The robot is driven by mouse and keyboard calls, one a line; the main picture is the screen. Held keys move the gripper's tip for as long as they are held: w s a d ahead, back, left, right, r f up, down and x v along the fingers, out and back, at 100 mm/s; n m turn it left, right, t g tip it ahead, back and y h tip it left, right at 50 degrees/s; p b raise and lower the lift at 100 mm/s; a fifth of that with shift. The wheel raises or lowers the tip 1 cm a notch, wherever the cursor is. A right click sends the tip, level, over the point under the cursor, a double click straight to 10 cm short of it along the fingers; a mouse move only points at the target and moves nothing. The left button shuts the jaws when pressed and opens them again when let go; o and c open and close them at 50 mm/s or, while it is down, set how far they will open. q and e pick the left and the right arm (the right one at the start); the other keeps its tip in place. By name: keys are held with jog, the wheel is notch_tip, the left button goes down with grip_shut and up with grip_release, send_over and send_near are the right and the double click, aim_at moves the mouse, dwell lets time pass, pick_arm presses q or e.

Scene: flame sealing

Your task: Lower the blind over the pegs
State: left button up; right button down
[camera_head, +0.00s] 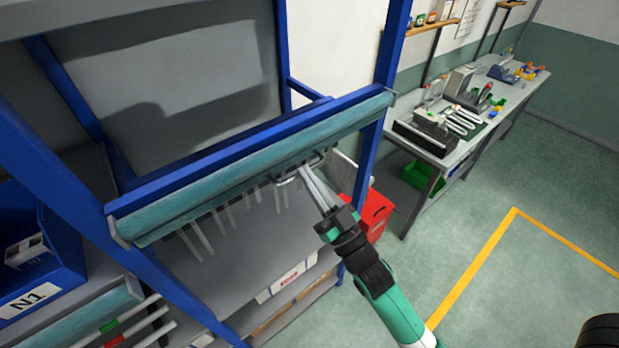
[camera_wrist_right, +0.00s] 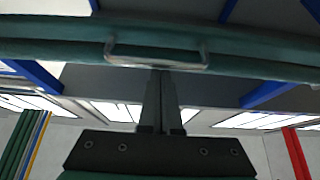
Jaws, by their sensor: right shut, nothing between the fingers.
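The teal blind (camera_head: 250,165) is rolled up in a long bar across the front of the blue rack. A metal handle (camera_head: 290,178) is on its lower edge, right of the middle; the handle also shows in the right wrist view (camera_wrist_right: 155,62). Several pale pegs (camera_head: 225,216) stick out below the blind, uncovered. My right gripper (camera_head: 306,172) is shut and empty, its fingertips at the handle. In the right wrist view the closed fingers (camera_wrist_right: 160,75) end just below the handle; I cannot tell whether they touch it. My left gripper is not in view.
A blue bin marked N1 (camera_head: 45,275) sits at the left. A second teal bar (camera_head: 75,322) is below it. A red box (camera_head: 374,212) stands beside the rack's right post. A workbench (camera_head: 425,150) runs along the wall. The floor at right is open.

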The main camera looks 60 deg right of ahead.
notch_tip(320, 180, down, 55)
jog(key=b, duration=4.7)
jog(key=shift+r, duration=0.15)
notch_tip(320, 180, up, 5)
jog(key=p, duration=0.5)
jog(key=v, duration=1.1)
jog(key=shift+b, duration=0.3)
